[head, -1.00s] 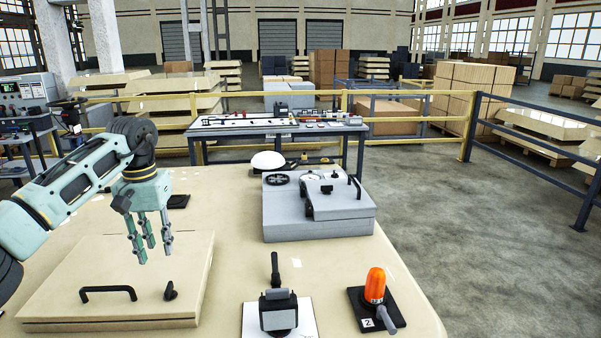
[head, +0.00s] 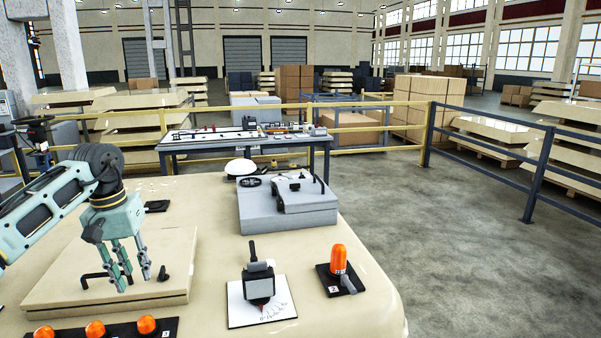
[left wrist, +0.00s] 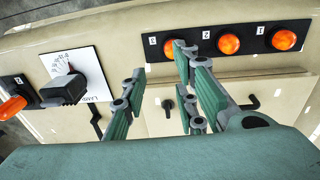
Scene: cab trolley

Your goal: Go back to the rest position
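My left gripper (head: 128,284) hangs fingers-down over the beige hatch panel (head: 60,297) on the trolley's top, in the head view. Its fingers are apart with nothing between them, and they partly cover the panel's black handle (head: 97,277). I cannot tell its exact height above the panel. In the left wrist view the open green fingers (left wrist: 160,65) show above the panel. My right gripper is in neither view.
Several orange lamps (head: 95,329) line the front edge. A grey box (head: 285,212) sits behind. Yellow railing (head: 365,127) lies beyond; open floor (head: 450,240) is at right.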

